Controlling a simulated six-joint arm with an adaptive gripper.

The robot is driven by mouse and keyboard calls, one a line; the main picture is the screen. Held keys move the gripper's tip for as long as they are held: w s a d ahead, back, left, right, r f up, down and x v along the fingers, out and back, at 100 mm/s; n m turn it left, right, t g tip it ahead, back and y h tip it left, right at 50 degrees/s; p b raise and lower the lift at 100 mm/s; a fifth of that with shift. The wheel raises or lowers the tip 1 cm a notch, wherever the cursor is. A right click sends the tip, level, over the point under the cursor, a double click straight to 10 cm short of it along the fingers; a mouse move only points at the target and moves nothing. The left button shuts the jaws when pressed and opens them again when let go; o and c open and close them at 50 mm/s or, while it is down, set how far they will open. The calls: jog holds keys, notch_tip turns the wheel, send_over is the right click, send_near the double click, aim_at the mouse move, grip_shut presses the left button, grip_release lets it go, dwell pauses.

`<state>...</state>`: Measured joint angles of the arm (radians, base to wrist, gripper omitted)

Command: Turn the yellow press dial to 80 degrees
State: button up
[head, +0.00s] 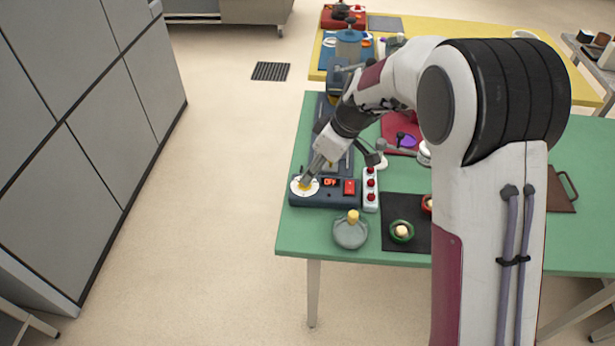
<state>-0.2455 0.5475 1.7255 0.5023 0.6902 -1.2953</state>
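The press (325,201) is a dark blue unit at the left end of the green table. Its front panel carries a white dial face (298,193) with a small yellow dial (305,187) at its middle. A small display (331,182) reads "OFF" and a red switch (349,187) sits right of it. My gripper (308,181) points down at the yellow dial, with its fingertips at or just over it. The fingers partly cover the dial and its scale, so the dial's angle is unreadable. I cannot tell whether the fingers are closed on it.
A grey-green round pot with a yellow knob (350,232) and a green ring-shaped item (401,231) on a black mat (418,243) are nearer the front edge. Open floor lies left of the table.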

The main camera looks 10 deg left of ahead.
jog(key=shift+x, duration=2.55)
jog(key=c, duration=1.1)
